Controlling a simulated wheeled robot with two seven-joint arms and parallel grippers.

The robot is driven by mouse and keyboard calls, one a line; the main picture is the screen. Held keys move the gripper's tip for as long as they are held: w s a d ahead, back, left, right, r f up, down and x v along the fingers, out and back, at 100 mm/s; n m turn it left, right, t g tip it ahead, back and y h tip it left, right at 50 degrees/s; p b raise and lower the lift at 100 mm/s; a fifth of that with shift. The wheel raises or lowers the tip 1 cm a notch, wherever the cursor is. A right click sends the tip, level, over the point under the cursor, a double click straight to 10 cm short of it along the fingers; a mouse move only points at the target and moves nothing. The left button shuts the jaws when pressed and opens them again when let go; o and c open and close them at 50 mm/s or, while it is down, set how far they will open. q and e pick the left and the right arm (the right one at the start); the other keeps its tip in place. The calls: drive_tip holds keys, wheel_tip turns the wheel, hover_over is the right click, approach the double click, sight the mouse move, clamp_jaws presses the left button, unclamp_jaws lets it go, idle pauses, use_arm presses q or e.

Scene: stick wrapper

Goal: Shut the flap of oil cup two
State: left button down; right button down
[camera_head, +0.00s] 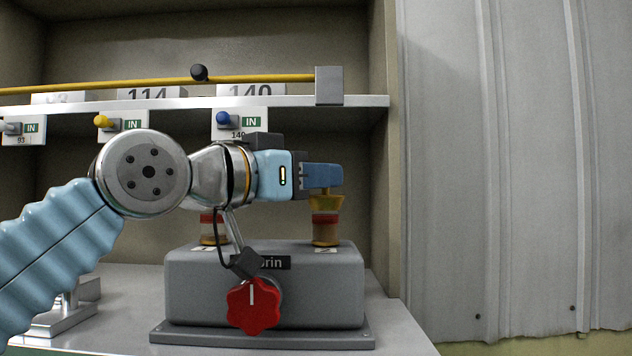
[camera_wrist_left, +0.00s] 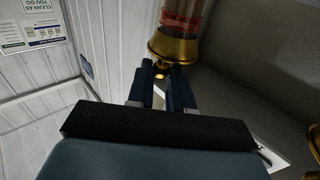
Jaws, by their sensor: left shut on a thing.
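Oil cup two (camera_head: 326,231) stands upright on the right of the grey box, above a small label that reads 2. It has an amber body, a red band and a brass top (camera_head: 326,202). My left gripper (camera_head: 326,178) is right above it, its blue fingers shut at the brass top. In the left wrist view the cup's brass top (camera_wrist_left: 174,46) is at the fingertips, with a small brass knob (camera_wrist_left: 160,73) between the fingers (camera_wrist_left: 160,80). The fingers partly hide the top, so I cannot tell how the flap lies. My right gripper is not in view.
Another oil cup (camera_head: 212,238) stands on the left of the grey box (camera_head: 200,290), partly behind my arm. A red knob (camera_head: 253,306) is on the box front. Above run a shelf (camera_head: 360,101) and a yellow rod (camera_head: 140,87). A corrugated wall (camera_head: 480,180) is at right.

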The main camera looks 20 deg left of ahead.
use_arm(q)
drive_tip(key=c, duration=1)
unclamp_jaws()
drive_tip(key=v, duration=1.4)
drive_tip(key=shift+f+b, duration=0.15)
drive_tip(key=shift+b, duration=0.25)
drive_tip(key=shift+d, duration=0.1)
